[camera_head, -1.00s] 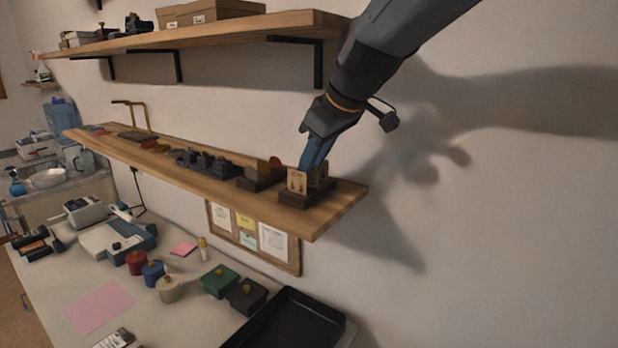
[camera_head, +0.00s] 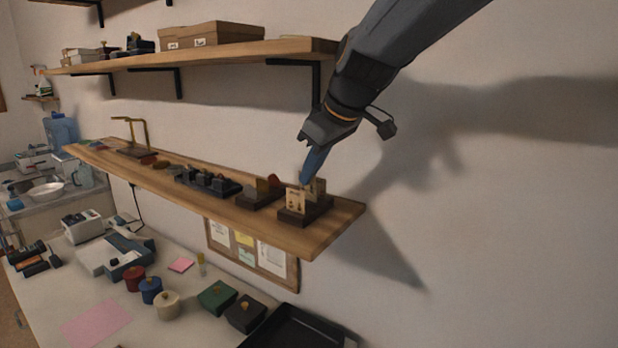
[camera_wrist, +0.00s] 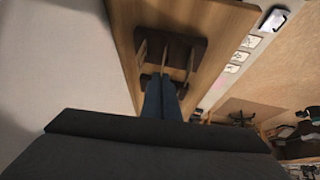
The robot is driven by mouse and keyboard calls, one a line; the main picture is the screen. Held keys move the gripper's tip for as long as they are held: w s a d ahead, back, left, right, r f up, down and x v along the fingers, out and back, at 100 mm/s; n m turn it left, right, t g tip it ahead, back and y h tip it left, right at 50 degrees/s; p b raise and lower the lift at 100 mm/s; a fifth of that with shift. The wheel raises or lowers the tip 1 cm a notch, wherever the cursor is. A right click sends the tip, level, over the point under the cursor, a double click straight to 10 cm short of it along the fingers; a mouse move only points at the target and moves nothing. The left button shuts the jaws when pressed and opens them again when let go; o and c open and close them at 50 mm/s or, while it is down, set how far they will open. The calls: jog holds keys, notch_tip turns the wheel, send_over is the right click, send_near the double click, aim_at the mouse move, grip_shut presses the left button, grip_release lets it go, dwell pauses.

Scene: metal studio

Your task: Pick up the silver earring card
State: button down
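Several tan earring cards stand upright in a dark slotted holder (camera_head: 292,215) at the right end of the lower shelf. The front card (camera_head: 297,199) faces the head camera with small dark marks; another card (camera_head: 320,187) shows behind it. In the wrist view, three cards appear nearly edge-on: a left card (camera_wrist: 141,53), a middle card (camera_wrist: 164,56) and a right card (camera_wrist: 190,60). My gripper (camera_wrist: 161,80) has its blue fingers close together, apparently pinching the middle card's top edge. The card is still in the holder. I cannot tell which card is silver.
The shelf (camera_head: 340,222) holds another dark holder (camera_head: 258,198) and a dark tray (camera_head: 205,186) left of the cards. The upper shelf (camera_head: 290,48) is behind and left of my gripper. The wall is close on the right. A workbench lies below.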

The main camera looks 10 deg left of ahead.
jog(key=shift+d+r+b, duration=0.1)
jog(key=shift+r+b, duration=0.05)
jog(key=shift+b, duration=1.05)
jog(key=shift+s+y+b, duration=0.1)
jog(key=shift+y+b, duration=0.2)
jog(key=shift+b, duration=0.1)
jog(key=s+d+t+y+b, duration=0.1)
jog(key=t+y+b, duration=0.1)
jog(key=b, duration=1)
jog(key=shift+s+d, duration=0.1)
jog(key=shift+d, duration=0.1)
